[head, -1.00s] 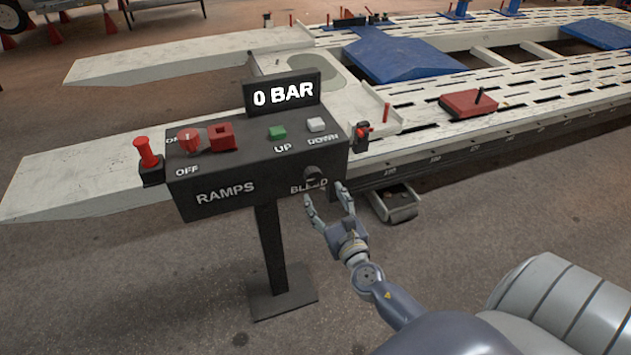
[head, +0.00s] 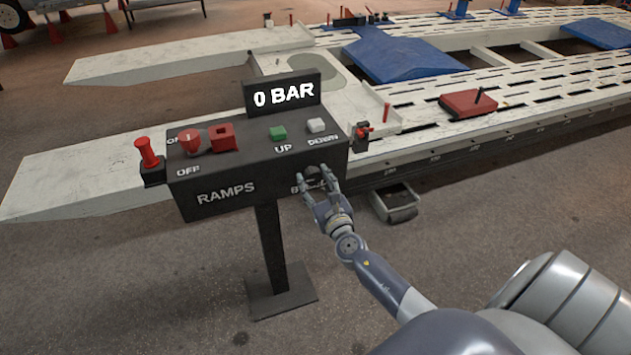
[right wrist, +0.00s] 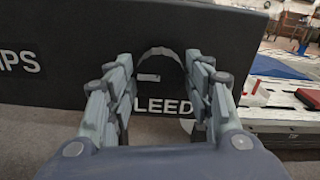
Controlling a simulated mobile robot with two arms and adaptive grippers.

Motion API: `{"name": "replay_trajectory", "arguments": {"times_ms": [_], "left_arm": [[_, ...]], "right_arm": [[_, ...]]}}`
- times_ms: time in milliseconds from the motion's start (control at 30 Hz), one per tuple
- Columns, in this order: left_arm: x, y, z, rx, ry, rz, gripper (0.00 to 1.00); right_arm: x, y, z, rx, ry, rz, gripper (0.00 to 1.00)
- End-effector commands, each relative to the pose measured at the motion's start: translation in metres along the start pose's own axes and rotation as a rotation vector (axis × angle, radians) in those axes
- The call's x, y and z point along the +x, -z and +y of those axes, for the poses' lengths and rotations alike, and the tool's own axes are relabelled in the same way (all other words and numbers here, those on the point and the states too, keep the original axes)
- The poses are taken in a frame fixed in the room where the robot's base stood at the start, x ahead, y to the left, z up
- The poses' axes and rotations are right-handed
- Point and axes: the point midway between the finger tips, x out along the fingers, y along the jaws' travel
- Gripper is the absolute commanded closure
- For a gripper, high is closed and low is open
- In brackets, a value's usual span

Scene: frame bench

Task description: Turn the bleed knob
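The bleed knob (head: 313,172) is a small dark knob on the front face of the control box (head: 225,197), at its right end. In the right wrist view the dark knob (right wrist: 161,68) shows between the fingers, with a grey arc at its top and part of the BLEED label below. My right gripper (head: 319,183) is open, its fingers on either side of the knob. I cannot tell whether they touch it. The display (head: 283,93) above the box reads 0 BAR. My left gripper is not in view.
The box top carries a red rotary switch (head: 190,141), a red square control (head: 222,137), a green UP button (head: 277,133) and a white DOWN button (head: 316,125). A post (head: 270,245) holds the box. A small grey tray (head: 395,203) lies on the floor to the right.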

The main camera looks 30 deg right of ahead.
Motion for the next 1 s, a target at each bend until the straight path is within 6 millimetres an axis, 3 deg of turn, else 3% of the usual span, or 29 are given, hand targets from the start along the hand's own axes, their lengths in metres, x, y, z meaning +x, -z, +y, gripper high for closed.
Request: {"name": "replay_trajectory", "arguments": {"times_ms": [33,100,567,1000], "left_arm": [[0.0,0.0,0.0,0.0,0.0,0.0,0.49],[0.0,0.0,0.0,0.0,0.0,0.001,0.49],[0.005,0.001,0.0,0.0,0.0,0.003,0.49],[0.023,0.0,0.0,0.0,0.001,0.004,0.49]], "right_arm": [[0.0,0.0,0.0,0.0,0.0,0.0,0.72],[0.0,0.0,0.0,0.0,0.0,0.0,0.85],[0.0,0.001,0.0,0.073,0.0,0.0,0.85],[0.0,0.002,0.002,0.433,0.001,-0.001,0.85]]}}
